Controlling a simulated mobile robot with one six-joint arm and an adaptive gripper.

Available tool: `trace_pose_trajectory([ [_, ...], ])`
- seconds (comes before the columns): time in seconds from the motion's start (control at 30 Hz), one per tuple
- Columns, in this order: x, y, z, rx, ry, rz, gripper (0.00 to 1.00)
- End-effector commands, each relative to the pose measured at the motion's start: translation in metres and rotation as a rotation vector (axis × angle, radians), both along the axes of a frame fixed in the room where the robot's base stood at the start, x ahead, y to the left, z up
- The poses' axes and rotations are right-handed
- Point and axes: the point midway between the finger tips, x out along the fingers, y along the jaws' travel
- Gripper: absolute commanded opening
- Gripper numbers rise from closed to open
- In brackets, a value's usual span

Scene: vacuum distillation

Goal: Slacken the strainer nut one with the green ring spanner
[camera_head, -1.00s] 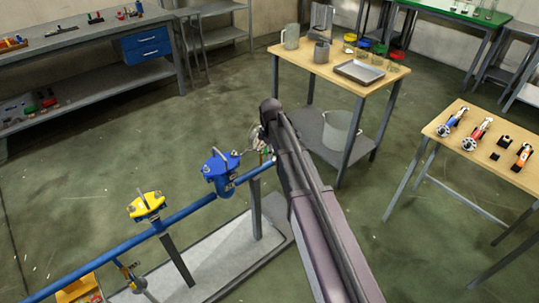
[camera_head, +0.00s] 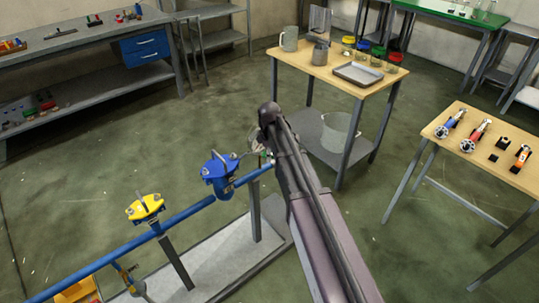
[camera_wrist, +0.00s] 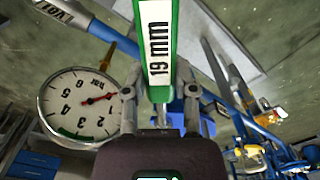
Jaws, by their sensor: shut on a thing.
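The green ring spanner (camera_wrist: 160,45), marked 19 mm, is held in my gripper (camera_wrist: 160,95) and runs away from it toward the top of the wrist view. My gripper is shut on it. Its ring end is cut off there. In the head view my arm hides most of the gripper, near the far end of the blue pipe. A blue strainer body (camera_head: 220,172) with a clamped cover sits on that pipe, just left of my arm. A yellow-topped one (camera_head: 146,208) sits further left. I cannot tell which nut is strainer nut one.
A round pressure gauge (camera_wrist: 80,105) is close on the left in the wrist view. The blue pipe (camera_head: 187,212) stands on posts over a grey base (camera_head: 230,262). A wooden table (camera_head: 310,70) with jars and a tray is behind. A tool table (camera_head: 490,175) is at right.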

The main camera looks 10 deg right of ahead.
Motion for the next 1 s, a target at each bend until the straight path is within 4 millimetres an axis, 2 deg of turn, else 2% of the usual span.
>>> trace_pose_trajectory([
  [1.0,0.0,0.0,0.039,0.0,0.0,0.0,0.0],
])
